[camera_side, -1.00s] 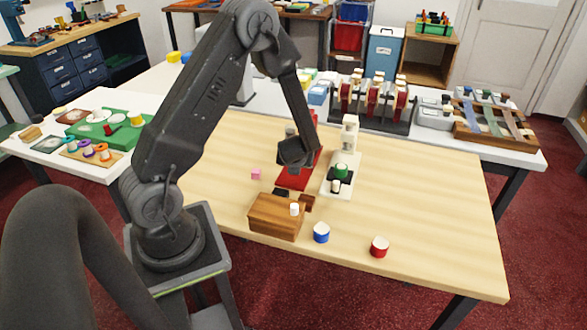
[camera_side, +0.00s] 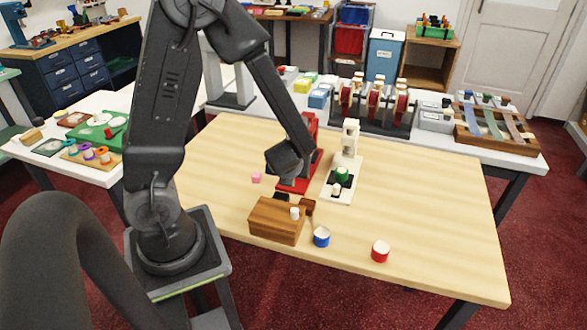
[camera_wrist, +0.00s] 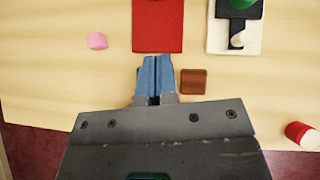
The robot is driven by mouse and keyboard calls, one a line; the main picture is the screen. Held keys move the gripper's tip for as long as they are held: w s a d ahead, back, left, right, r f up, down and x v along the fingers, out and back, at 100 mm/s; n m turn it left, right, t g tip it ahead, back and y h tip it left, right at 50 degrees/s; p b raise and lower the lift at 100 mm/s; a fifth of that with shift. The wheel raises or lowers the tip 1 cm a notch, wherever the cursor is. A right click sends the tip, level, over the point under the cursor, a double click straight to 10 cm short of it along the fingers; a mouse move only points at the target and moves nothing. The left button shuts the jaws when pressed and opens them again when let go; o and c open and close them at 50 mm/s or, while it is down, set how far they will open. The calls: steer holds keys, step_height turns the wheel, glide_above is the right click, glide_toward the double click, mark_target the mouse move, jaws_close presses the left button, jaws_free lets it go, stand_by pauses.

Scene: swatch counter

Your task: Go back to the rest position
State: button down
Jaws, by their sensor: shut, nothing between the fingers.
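My gripper (camera_wrist: 157,62) is shut and empty in the wrist view, its two blue-grey fingers side by side. In the side view my dark wrist (camera_side: 284,160) hangs in front of the red press (camera_side: 310,130), above the table and behind the wooden box (camera_side: 272,221). The fingertips are hard to make out there.
A pink block (camera_side: 256,177), a small brown block (camera_wrist: 194,81), a blue-and-white cup (camera_side: 321,238) and a red-and-white cup (camera_side: 380,252) stand nearby. A white press (camera_side: 347,160) holds a green piece. The table's right side is clear.

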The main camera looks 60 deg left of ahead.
steer(key=s+d+r+n+h, duration=0.3)
steer(key=s+d+r+n, duration=0.2)
steer(key=n, duration=0.7)
steer(key=s+d+r+n+h, duration=0.4)
steer(key=s+d+r+n, duration=0.2)
steer(key=d+r+n, duration=0.3)
step_height(320, 180, up, 6)
steer(key=n, duration=0.4)
steer(key=shift+d+f, duration=0.2)
steer(key=shift+d, duration=0.2)
